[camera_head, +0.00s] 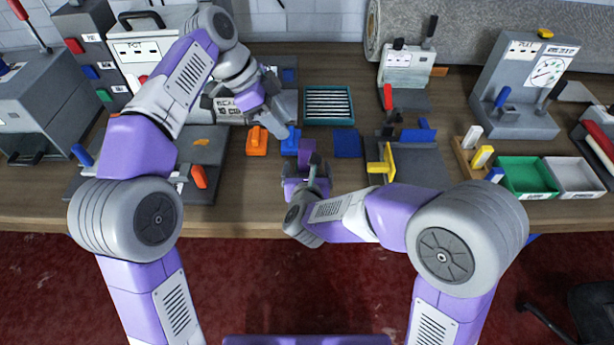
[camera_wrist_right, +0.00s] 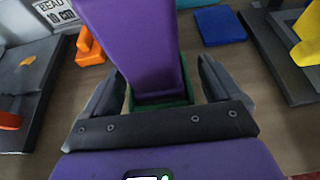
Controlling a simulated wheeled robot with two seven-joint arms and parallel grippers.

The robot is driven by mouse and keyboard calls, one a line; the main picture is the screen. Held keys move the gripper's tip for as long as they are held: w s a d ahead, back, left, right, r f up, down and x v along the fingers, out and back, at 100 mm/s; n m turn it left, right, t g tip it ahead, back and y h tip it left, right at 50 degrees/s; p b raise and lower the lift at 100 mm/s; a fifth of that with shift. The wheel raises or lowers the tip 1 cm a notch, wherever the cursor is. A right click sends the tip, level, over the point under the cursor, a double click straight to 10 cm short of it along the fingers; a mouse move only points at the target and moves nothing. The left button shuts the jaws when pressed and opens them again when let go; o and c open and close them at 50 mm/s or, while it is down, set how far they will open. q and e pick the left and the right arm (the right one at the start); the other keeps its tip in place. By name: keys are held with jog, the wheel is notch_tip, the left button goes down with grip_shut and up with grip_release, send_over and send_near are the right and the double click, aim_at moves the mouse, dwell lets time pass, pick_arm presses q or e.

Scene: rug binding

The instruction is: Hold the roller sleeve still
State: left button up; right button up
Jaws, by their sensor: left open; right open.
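My right gripper (camera_head: 308,163) is open above the front middle of the table. In the right wrist view, its two dark fingers (camera_wrist_right: 168,85) stand on either side of a purple upright piece (camera_wrist_right: 140,45) with a green base (camera_wrist_right: 160,100); whether they touch it is unclear. The purple piece also shows in the head view (camera_head: 306,147). My left gripper (camera_head: 274,127) is open and points down beside a blue block (camera_head: 291,142), partly hiding it. I cannot tell for sure which piece is the roller sleeve.
An orange block (camera_head: 257,142) and a flat blue pad (camera_head: 347,143) lie nearby. A teal ribbed tray (camera_head: 329,92) is behind. A dark fixture with a yellow upright (camera_head: 388,160) stands right. Green (camera_head: 527,178) and white bins sit far right. Machines line the left.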

jog(key=shift+x, duration=0.9)
jog(key=shift+c, duration=0.3)
